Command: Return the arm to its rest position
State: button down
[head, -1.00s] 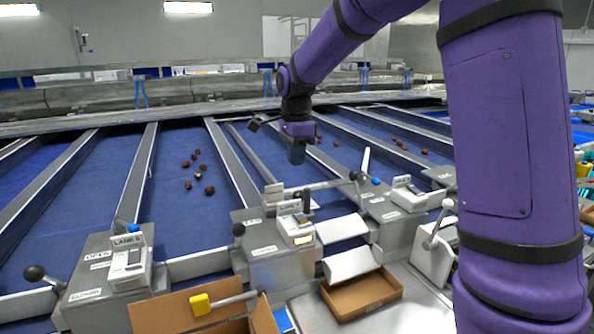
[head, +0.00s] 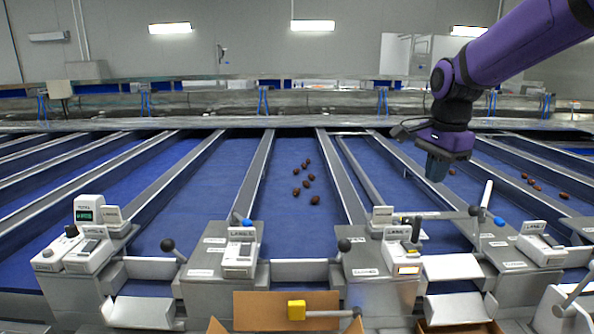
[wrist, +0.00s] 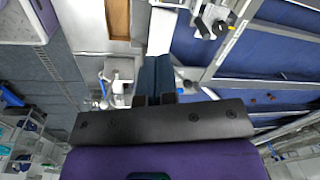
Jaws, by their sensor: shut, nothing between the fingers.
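My purple arm reaches in from the upper right of the head view. My gripper (head: 437,168) hangs over the blue lanes at the right, pointing down, with nothing held. In the wrist view my gripper (wrist: 155,75) shows as two dark fingers lying together, shut and empty. The fingers are clear of the lane dividers and the lever boxes in the head view.
Dates (head: 304,180) lie on a blue lane (head: 262,215); more lie at the right. Lever boxes such as the lane control box (head: 398,262) line the front. An open cardboard box (head: 262,312) stands at the bottom. The wrist view shows a brown carton (wrist: 117,18).

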jog(key=s+d+r+n+t, duration=0.1)
jog(key=s+n+t, duration=0.3)
jog(key=s+n, duration=1)
jog(key=s, duration=1.1)
jog(key=shift+s+d+r, duration=0.2)
jog(key=shift+s, duration=0.15)
